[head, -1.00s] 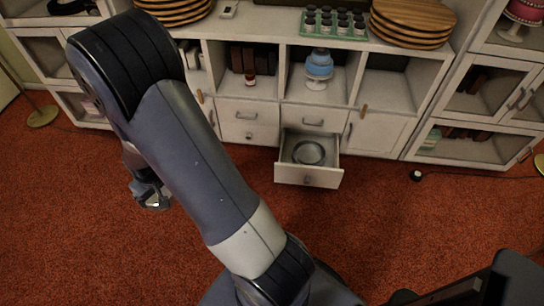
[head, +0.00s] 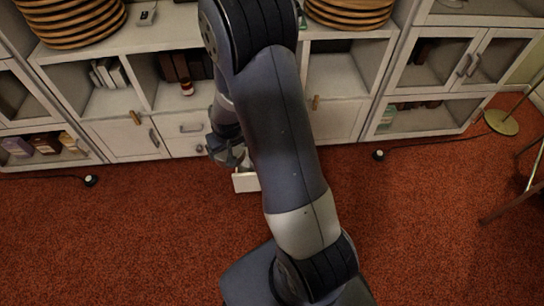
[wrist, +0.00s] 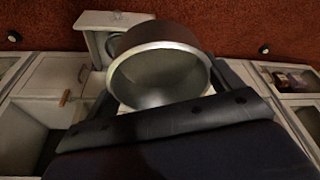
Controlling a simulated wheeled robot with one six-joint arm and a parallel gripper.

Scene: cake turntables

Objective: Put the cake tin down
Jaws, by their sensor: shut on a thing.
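The cake tin (wrist: 158,78) is a round, silvery-grey metal tin with a pale rim, in the middle of the wrist view. My gripper (wrist: 160,88) is shut on it, with a dark finger on each side. In the head view my gripper (head: 226,150) is left of my arm, in front of the cabinet, and the tin is mostly hidden there. An open white drawer (head: 245,183) shows just below the gripper. In the wrist view the drawer (wrist: 98,20) is beyond the tin at upper left, with part of a dark round thing in it beside the tin.
A white cabinet (head: 120,140) with shelves and drawers runs along the back. Red carpet (head: 130,240) in front is mostly clear. A lamp base (head: 500,122) and a cable are at right.

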